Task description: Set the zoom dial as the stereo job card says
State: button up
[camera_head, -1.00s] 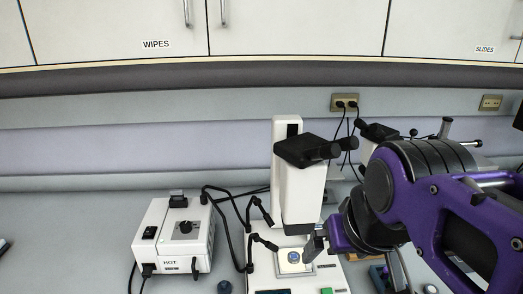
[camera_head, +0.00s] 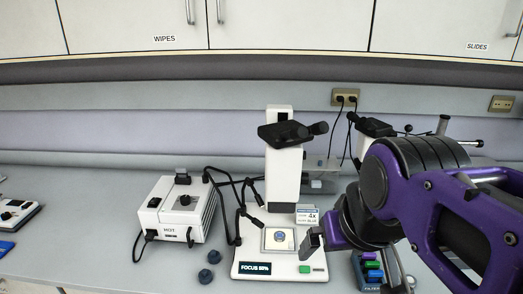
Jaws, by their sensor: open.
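A white stereo microscope (camera_head: 285,185) with black eyepieces (camera_head: 292,133) stands on the bench. A small white card (camera_head: 307,215) on its right side reads "4x"; its other lines are too small to read surely. The base shows a "FOCUS 88%" display (camera_head: 255,268) and a green button (camera_head: 306,269). I cannot pick out the zoom dial; my gripper and arm may cover part of the microscope's right side. My gripper (camera_head: 312,241) is open and empty, just right of the stage; contact cannot be told.
A white lamp box (camera_head: 177,212) marked "HOT" stands left, its black gooseneck arms reaching the microscope. A rack of coloured blocks (camera_head: 372,268) and another microscope (camera_head: 375,128) are right.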

aim_at(305, 177)
jog(key=k+l+u, duration=0.1)
jog(key=l+u, duration=0.2)
jog(key=l, duration=0.4)
jog(key=i+l+u, duration=0.45)
jog(key=l, duration=0.3)
